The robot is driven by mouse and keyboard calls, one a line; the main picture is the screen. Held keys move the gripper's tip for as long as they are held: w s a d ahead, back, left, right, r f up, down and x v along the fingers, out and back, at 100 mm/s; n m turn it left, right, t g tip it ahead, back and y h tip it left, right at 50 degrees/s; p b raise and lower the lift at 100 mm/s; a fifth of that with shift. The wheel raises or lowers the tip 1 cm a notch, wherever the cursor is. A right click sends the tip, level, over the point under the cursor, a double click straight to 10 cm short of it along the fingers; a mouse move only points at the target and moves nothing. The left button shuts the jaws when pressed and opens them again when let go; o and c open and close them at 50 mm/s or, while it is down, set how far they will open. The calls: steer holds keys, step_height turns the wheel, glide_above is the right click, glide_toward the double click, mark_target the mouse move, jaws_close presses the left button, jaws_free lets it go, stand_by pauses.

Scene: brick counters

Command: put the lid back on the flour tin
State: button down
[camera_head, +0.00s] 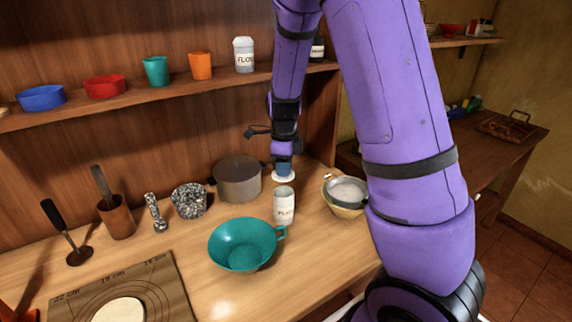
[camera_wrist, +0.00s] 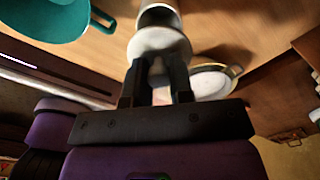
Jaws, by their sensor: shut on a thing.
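The flour tin (camera_head: 284,208) is a white, labelled cylinder standing upright on the wooden counter, with its top open. My gripper (camera_head: 283,171) is shut on the white round lid (camera_head: 284,177) and holds it above and slightly behind the tin, apart from it. In the wrist view the lid (camera_wrist: 160,42) sits between the two dark fingers of my gripper (camera_wrist: 158,72). The tin (camera_wrist: 158,14) shows just beyond the lid, partly hidden by it.
A teal bowl (camera_head: 243,245) stands left of the tin, its handle close to it. A grey pot (camera_head: 238,180) is behind left. A bowl with a strainer (camera_head: 346,194) is to the right. Another white labelled jar (camera_head: 244,55) stands on the shelf (camera_head: 130,97).

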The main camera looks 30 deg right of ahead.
mark_target(284, 192)
steer(key=shift+f, duration=2.6)
steer(key=shift+f, duration=0.2)
stand_by(0.4)
steer(key=shift+c, duration=2.2)
jaws_free()
steer(key=shift+r, duration=0.1)
steer(key=shift+r, duration=3.45)
jaws_close()
